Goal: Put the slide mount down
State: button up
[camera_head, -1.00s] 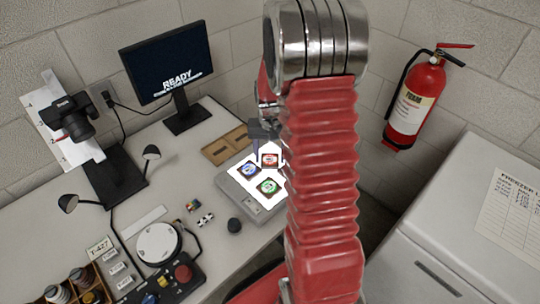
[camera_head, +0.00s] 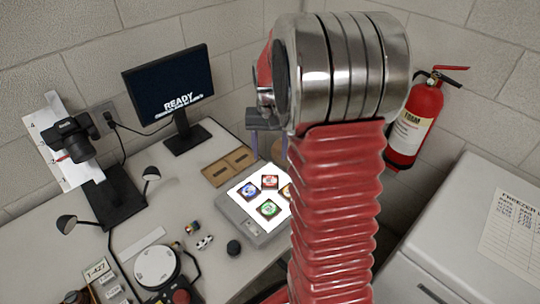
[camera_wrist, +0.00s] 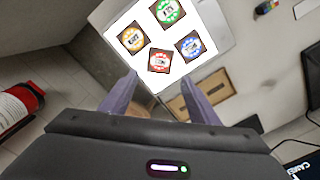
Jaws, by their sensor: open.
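Several slide mounts lie flat on the lit white top of a light box (camera_head: 249,229). They are a red-centred one (camera_head: 270,181), a blue one (camera_head: 249,190), a green one (camera_head: 268,208) and a yellow-orange one (camera_head: 286,191), partly hidden by my arm. In the wrist view the red mount (camera_wrist: 159,60) lies nearest my gripper, with the yellow (camera_wrist: 130,38), blue (camera_wrist: 189,45) and green (camera_wrist: 167,11) mounts beyond. My gripper (camera_wrist: 160,80) is open and empty, its purple fingers spread apart. In the head view the fingers hang above and behind the light box.
A brown two-part tray (camera_head: 228,168) lies behind the light box, left of my gripper. A monitor (camera_head: 168,85) stands at the back. A fire extinguisher (camera_head: 410,125) hangs on the right wall.

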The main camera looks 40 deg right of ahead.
dwell(0.5)
jog(key=s+a+r+n+t, duration=0.2)
jog(key=s+a+r, duration=0.4)
jog(key=a, duration=0.5)
jog(key=s+a+r+n+t, duration=0.3)
jog(key=s+a+r+n, duration=0.2)
jog(key=s+a, duration=0.6)
notch_tip(320, 180, up, 2)
jog(key=shift+s+r+t, duration=0.25)
jog(key=shift+s+t, duration=0.05)
jog(key=shift+o, duration=0.7)
jog(key=shift+a, duration=0.1)
